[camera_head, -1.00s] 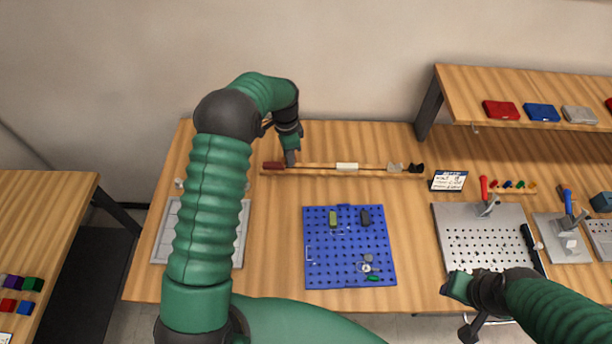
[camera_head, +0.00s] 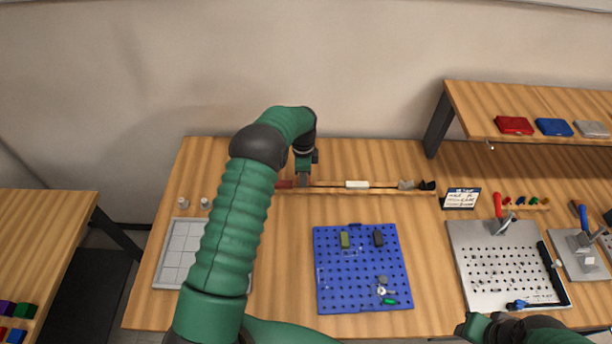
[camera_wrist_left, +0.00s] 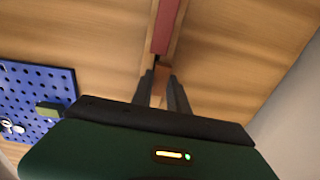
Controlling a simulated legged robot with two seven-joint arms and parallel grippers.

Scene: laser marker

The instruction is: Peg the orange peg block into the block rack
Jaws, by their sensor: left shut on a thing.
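The block rack (camera_head: 330,192) is a long, thin wooden rail along the back of the table. A dark red block (camera_head: 284,185) sits at its left end and also shows in the left wrist view (camera_wrist_left: 166,25). My left gripper (camera_head: 303,183) points down at the rack, just right of the red block. In the left wrist view its fingers (camera_wrist_left: 160,84) are shut on a small orange-brown block (camera_wrist_left: 161,77), in line with the rack. Whether this block is seated or just above the rack I cannot tell. My right gripper (camera_head: 478,326) is at the bottom edge, its fingers unclear.
A white block (camera_head: 357,184), a grey piece (camera_head: 405,185) and a black piece (camera_head: 428,185) sit farther right along the rack. A blue pegboard (camera_head: 360,270) lies in front, a grey tray (camera_head: 180,255) at left and a metal perforated plate (camera_head: 500,265) at right.

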